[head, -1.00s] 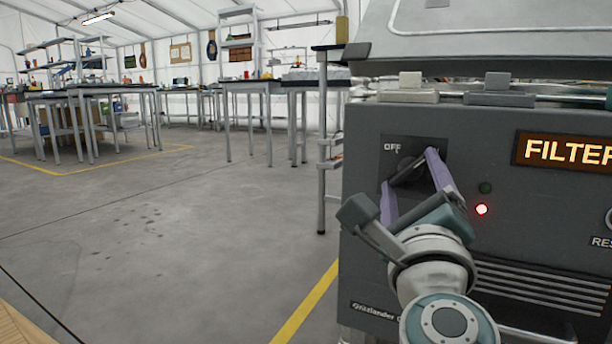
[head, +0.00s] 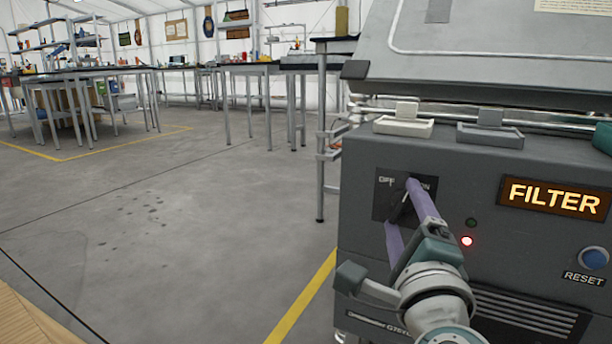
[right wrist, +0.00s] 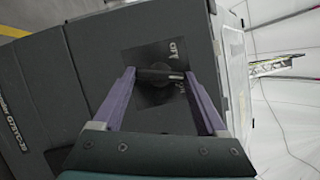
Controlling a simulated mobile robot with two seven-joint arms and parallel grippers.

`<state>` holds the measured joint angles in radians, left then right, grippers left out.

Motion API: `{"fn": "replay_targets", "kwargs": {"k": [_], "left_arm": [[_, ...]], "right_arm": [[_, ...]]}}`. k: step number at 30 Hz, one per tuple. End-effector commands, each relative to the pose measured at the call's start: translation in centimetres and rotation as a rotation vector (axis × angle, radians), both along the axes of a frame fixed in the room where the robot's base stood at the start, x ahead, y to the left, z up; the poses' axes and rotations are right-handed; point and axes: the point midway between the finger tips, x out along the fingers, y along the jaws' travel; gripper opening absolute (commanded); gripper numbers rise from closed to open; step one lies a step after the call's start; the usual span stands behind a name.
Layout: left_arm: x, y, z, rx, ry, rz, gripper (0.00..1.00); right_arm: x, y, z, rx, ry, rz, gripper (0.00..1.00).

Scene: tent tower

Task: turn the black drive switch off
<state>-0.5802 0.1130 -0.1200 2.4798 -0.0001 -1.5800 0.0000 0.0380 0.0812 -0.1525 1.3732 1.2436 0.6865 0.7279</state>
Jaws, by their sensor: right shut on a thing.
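The black drive switch (head: 400,207) is a rotary handle on a dark plate on the front of the grey machine (head: 360,262). The OFF label (head: 385,181) is at its upper left; the ON label at its upper right is partly behind a purple finger. The handle slants steeply, its upper end leaning right. My right gripper (head: 403,204) is shut on the switch, one finger on each side. In the right wrist view the black handle (right wrist: 160,75) spans between the two fingertips (right wrist: 160,77). My left gripper is not in view.
Right of the switch are a lit red lamp (head: 467,241), a dark green lamp (head: 471,222), a lit FILTER sign (head: 554,198) and a blue RESET button (head: 594,258). Vents are below. Workbenches (head: 245,70) stand behind; the floor at left is open.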

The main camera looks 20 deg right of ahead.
Motion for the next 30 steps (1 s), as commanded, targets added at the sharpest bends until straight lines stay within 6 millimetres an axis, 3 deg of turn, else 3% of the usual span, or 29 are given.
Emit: {"fn": "replay_targets", "kwargs": {"k": [1, 12, 21, 30], "left_arm": [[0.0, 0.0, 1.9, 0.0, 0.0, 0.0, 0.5], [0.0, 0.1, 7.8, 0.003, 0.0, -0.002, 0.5], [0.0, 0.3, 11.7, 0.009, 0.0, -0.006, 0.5], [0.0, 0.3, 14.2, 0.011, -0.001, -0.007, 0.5]], "right_arm": [[0.0, 0.0, 1.0, -0.026, 0.036, -0.001, 0.19], [0.0, 0.0, 1.2, -0.253, 0.303, 0.001, 0.19], [0.0, 0.1, 1.3, -0.437, 0.517, 0.0, 0.19], [0.1, 0.2, 1.2, -0.596, 0.701, 0.002, 0.19]]}}
